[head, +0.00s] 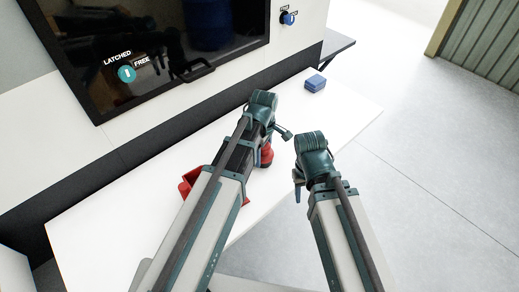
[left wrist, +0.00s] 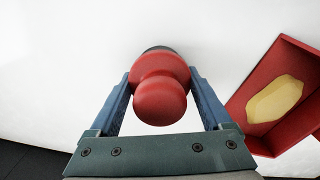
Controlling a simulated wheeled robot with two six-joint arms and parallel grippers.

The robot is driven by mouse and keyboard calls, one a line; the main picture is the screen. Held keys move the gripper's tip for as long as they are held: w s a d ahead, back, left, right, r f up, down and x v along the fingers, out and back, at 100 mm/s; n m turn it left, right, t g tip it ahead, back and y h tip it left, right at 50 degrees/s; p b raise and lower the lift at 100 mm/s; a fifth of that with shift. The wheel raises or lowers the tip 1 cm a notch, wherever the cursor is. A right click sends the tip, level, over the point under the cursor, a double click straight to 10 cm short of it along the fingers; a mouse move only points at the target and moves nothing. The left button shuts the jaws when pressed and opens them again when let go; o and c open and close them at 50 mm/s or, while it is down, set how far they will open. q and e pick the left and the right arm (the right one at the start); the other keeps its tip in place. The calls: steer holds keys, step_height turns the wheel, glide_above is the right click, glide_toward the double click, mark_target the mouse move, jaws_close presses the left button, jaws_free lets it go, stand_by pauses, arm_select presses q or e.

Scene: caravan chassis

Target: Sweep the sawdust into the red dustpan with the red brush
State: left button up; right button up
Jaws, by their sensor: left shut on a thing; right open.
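The red brush (left wrist: 160,98) has a round red knob handle and stands between the fingers of my left gripper (left wrist: 163,95), which is shut on it. A dark rim shows at the brush's far end against the white bench. In the head view the brush (head: 267,155) shows partly beside my left arm. The red dustpan (left wrist: 268,135) lies on the bench to the right in the left wrist view, with a pale yellow patch of sawdust (left wrist: 274,100) inside it. In the head view the dustpan (head: 190,180) is largely hidden behind my left arm. My right gripper (head: 299,188) is open and empty beyond the bench's front edge.
The white bench (head: 110,215) is mostly clear on the left. A blue block (head: 315,83) sits near its far right end. Behind stands a white wall with a dark, handled window panel (head: 150,60) and a blue knob (head: 288,18). Open floor lies to the right.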

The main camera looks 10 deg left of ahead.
arm_select(q)
steer(key=shift+s+d, duration=0.2)
steer(key=shift+d, duration=0.1)
steer(key=shift+s+d, duration=0.1)
steer(key=shift+s+d, duration=0.9)
steer(key=shift+d, duration=0.3)
steer(key=shift+r, duration=0.1)
step_height(320, 180, up, 6)
steer(key=p, duration=0.6)
step_height(320, 180, up, 3)
steer(key=p, duration=0.3)
